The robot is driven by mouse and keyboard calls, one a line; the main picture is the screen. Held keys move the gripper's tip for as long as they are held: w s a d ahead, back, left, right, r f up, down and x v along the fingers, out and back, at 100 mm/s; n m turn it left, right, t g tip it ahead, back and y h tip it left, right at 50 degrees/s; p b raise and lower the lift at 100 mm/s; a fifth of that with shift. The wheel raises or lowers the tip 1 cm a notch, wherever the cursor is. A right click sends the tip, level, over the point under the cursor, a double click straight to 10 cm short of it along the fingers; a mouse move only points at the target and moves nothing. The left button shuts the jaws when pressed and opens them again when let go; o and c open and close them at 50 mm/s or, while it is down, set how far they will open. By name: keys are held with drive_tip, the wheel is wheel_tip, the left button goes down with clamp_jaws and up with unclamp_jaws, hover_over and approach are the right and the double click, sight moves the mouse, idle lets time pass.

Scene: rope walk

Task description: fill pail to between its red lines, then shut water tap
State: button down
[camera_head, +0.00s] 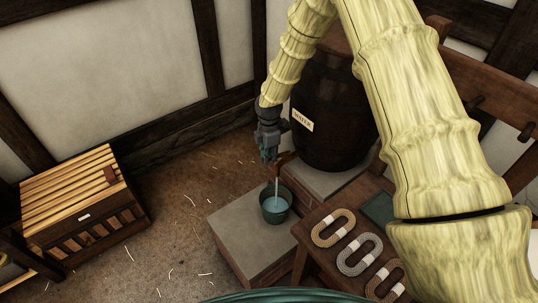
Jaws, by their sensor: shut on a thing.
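The dark wooden water barrel (335,125) stands on a stone block and bears a small label reading WATER (302,119). My gripper (270,158) is at the barrel's front left, shut on the water tap (284,158), which it largely hides. A thin stream of water runs down from the tap into the green pail (276,215). The pail stands upright on a stone slab (248,245) and holds bluish water (275,204). I cannot make out the red lines or the water level against them.
A slatted wooden crate (85,205) stands at the left on the straw-strewn floor. A wooden bench at the right holds several rope coils (360,253) and a green panel (379,208). The floor between crate and slab is clear.

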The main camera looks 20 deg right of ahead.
drive_tip(key=c, duration=1.4)
unclamp_jaws()
wheel_tip(320, 180, up, 12)
